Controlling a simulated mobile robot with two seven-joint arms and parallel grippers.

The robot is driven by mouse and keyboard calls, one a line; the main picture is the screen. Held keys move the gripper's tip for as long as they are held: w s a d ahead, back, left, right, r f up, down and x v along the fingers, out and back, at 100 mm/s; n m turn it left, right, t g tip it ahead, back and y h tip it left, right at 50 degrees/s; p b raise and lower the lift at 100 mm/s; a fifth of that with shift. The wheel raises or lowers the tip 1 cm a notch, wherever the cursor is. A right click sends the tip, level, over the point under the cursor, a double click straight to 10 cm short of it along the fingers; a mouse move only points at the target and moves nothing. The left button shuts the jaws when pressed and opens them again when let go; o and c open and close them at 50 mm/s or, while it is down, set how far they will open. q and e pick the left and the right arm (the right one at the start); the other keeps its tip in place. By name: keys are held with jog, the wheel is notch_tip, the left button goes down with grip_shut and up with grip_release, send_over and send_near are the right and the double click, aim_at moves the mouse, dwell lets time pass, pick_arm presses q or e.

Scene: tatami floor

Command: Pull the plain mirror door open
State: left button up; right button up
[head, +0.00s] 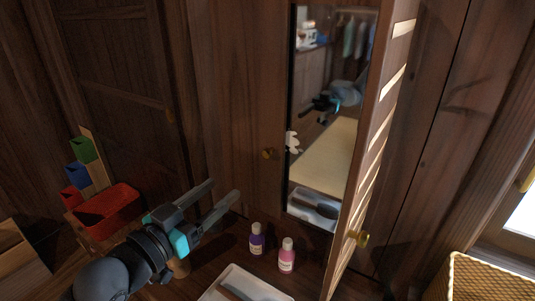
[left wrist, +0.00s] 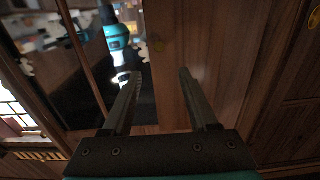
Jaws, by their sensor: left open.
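A tall mirror panel (head: 325,110) stands right of centre in the head view and reflects the room and parts of me. A wooden panel edge with bright stripes (head: 375,140) runs along its right side, with a brass knob (head: 362,238) low on it. A plain wooden panel with another small knob (head: 268,153) lies left of the mirror. My left gripper (head: 225,188) is open and empty, below and left of that knob. In the left wrist view, its fingers (left wrist: 158,75) point toward the wooden panel beside the mirror (left wrist: 122,80). My right gripper is not in view.
A purple bottle (head: 257,240) and a pink bottle (head: 286,257) stand below the mirror, near a white tray (head: 232,278). A red bin (head: 108,212) is at left. A wicker basket (head: 490,278) is at lower right. A white shape (head: 292,142) marks the mirror's left edge.

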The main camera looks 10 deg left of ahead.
aim_at(265, 154)
pick_arm(q)
jog(key=b+x, duration=0.1)
jog(key=x, duration=1.4)
jog(key=shift+d+r, duration=0.1)
jog(key=shift+r, duration=0.05)
grip_shut()
dwell(1.3)
